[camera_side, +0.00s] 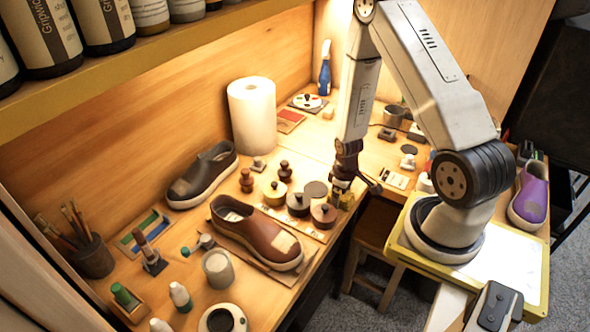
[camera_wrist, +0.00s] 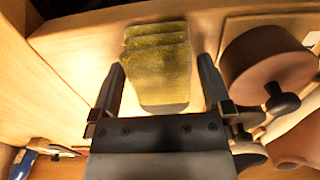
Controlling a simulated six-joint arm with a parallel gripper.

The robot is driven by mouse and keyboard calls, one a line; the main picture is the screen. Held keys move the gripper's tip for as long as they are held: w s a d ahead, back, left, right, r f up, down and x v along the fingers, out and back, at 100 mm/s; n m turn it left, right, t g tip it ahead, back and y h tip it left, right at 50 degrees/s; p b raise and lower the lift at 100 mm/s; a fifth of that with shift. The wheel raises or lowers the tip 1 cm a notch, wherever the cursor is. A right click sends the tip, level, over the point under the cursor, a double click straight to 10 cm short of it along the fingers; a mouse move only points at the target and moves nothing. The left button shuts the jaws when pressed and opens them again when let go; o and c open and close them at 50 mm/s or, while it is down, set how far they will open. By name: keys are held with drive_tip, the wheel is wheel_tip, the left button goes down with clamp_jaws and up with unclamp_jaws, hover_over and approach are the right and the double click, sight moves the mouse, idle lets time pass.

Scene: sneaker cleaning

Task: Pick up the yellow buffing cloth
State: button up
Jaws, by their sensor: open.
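The yellow buffing cloth (camera_wrist: 158,45) is a folded, layered olive-yellow stack, seen in the wrist view ahead of and between my fingers. In the side view a small yellow patch of it (camera_side: 347,201) shows just below my gripper (camera_side: 345,187), near the front edge of the bench. In the wrist view my gripper (camera_wrist: 160,65) is open, with one finger on each side of the cloth. Nothing is clamped, and I cannot tell whether a finger touches the cloth.
A round brown lidded tin (camera_wrist: 268,66) with a dark knob stands close to the right finger. More tins (camera_side: 299,204) stand left of the gripper in the side view. A brown shoe (camera_side: 255,231) lies farther left. The bench edge is close.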

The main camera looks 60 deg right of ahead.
drive_tip(key=c, duration=1.1)
drive_tip(key=shift+r, duration=0.1)
drive_tip(key=shift+r, duration=4.9)
